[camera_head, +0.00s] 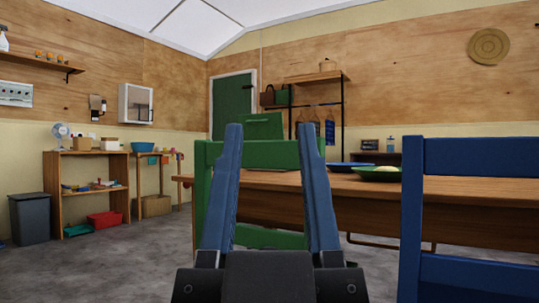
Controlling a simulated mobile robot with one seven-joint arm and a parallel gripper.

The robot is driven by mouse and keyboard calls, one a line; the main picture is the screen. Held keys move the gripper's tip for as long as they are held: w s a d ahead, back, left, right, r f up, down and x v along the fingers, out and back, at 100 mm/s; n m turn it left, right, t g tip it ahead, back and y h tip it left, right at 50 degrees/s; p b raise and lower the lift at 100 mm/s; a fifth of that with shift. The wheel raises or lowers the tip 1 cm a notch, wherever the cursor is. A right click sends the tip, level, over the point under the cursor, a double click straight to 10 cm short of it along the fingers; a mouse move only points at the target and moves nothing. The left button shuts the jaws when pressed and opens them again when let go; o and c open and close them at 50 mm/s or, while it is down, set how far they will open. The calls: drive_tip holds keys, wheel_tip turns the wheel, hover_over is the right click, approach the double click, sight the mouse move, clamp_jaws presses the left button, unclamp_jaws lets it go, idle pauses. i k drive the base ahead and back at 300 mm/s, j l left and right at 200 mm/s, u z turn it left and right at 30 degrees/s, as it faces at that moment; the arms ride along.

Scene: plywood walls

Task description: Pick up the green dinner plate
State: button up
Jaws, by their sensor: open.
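A green dinner plate (372,174) lies on the wooden table (460,189), right of centre, with something small and pale on it. A blue plate (346,166) lies on the table just behind and to its left. My gripper (269,129) points away from me in the foreground, with its two blue fingers apart and nothing between them. The green plate stands to the right of the right finger in the picture, farther away and apart from it.
A green chair (202,165) stands at the table's near left, behind my fingers. A blue chair (411,232) stands close at the right, in front of the table. A grey bin (30,218) and a wooden shelf (72,156) stand at the left wall. The grey floor between is clear.

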sight(366, 173)
drive_tip(key=l+u, duration=0.25)
drive_tip(key=l, duration=0.6)
drive_tip(key=l+u, duration=0.25)
drive_tip(key=l, duration=0.6)
drive_tip(key=k, duration=0.05)
